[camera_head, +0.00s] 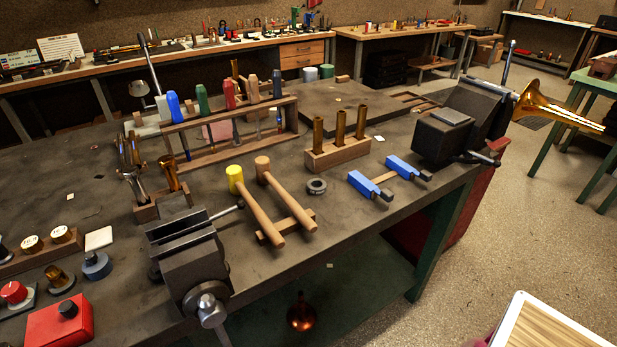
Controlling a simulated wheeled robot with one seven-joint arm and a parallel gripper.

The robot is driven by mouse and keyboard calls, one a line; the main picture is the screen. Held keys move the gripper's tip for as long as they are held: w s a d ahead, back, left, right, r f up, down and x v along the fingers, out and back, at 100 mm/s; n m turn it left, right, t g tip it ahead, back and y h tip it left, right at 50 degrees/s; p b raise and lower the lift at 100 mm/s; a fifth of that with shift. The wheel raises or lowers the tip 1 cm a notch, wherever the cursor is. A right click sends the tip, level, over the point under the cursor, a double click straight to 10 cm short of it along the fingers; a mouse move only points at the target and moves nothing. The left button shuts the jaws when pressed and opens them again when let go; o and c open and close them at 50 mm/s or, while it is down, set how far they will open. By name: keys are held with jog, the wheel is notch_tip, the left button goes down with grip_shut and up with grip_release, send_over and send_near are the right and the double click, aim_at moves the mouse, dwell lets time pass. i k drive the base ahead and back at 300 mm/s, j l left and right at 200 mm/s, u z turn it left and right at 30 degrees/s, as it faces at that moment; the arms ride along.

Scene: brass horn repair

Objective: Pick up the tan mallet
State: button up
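The tan mallet (287,194) lies on the dark workbench (350,242), its tan cylindrical head toward the back and its wooden handle slanting down to the right, toward the front edge. The handle's near end rests on a small wooden rest (291,224). A similar mallet with a yellow head (252,202) lies beside it on the left, nearly parallel, its handle on the same rest. A narrow gap separates the two. My gripper is not in view.
A dark vise (190,262) stands left of the mallets, its handle bar reaching toward them. A grey ring (317,186) and blue clamps (371,184) lie right. A wooden block with brass tubes (338,152) and a screwdriver rack (235,132) stand behind. A second vise (455,125) holds the right corner.

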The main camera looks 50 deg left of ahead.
aim_at(265, 177)
jog(key=i+z, duration=0.25)
jog(key=u, duration=0.5)
jog(key=i+j+u, duration=0.1)
jog(key=u, duration=0.85)
jog(key=i+u, duration=0.1)
jog(key=u, duration=0.35)
jog(key=i+u, duration=0.1)
jog(key=u, duration=0.85)
jog(key=z, duration=1.6)
jog(key=u, duration=1.6)
jog(key=i, duration=0.05)
